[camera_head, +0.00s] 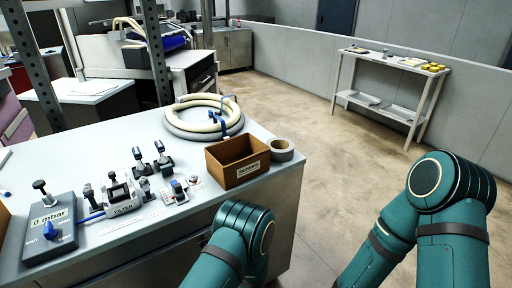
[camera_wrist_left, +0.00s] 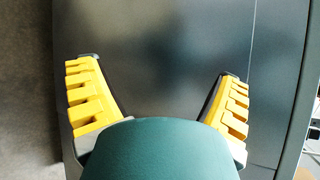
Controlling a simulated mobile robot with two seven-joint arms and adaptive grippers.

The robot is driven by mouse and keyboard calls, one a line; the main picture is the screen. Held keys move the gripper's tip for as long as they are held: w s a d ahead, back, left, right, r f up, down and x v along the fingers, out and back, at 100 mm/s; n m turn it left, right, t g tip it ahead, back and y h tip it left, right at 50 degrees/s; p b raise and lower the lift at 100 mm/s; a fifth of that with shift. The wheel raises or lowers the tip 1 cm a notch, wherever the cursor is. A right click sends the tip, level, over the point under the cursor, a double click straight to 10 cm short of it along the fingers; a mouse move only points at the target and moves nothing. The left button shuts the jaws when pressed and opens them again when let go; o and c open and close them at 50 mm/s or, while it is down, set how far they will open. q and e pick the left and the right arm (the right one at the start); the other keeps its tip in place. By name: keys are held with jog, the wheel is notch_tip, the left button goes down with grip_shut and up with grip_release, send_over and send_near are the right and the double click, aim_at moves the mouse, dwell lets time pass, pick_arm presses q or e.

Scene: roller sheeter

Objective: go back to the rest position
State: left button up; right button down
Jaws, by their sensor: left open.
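My left gripper (camera_wrist_left: 157,88) shows in the left wrist view with its two yellow ridged fingers spread wide and nothing between them. It faces a dark grey panel (camera_wrist_left: 170,55). In the head view my left arm is a green link at the bottom centre, beside the front of the workbench (camera_head: 130,255), and its gripper is hidden. My right arm stands at the lower right over the floor. Its gripper is out of view.
On the workbench are a grey "0 mbar" box (camera_head: 50,236), small clamps and valves, a coiled hose (camera_head: 190,128), a brown bin (camera_head: 237,160) and a tape roll (camera_head: 281,150). A white side table (camera_head: 395,62) stands at the far wall. The floor (camera_head: 315,135) between is clear.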

pick_arm(q)
jog(key=s+d+f+n+g+h, duration=0.1)
jog(key=s+d+n+g+h, duration=0.15)
jog(key=s+g+h, duration=0.35)
jog(key=s+d+f+n+g+h, duration=0.1)
jog(key=s+d+n+g+h, duration=0.2)
jog(key=s, duration=0.6)
jog(key=w+d+r+n+t+h, duration=0.1)
jog(key=w+d+r+n+h, duration=0.2)
jog(key=d+h, duration=0.35)
jog(key=w+a+r+n+t+h, duration=0.1)
jog(key=w+a+r+t, duration=0.1)
jog(key=w+t, duration=0.3)
jog(key=shift+w+a+r, duration=0.25)
jog(key=shift+w+r, duration=0.15)
jog(key=shift+w, duration=0.55)
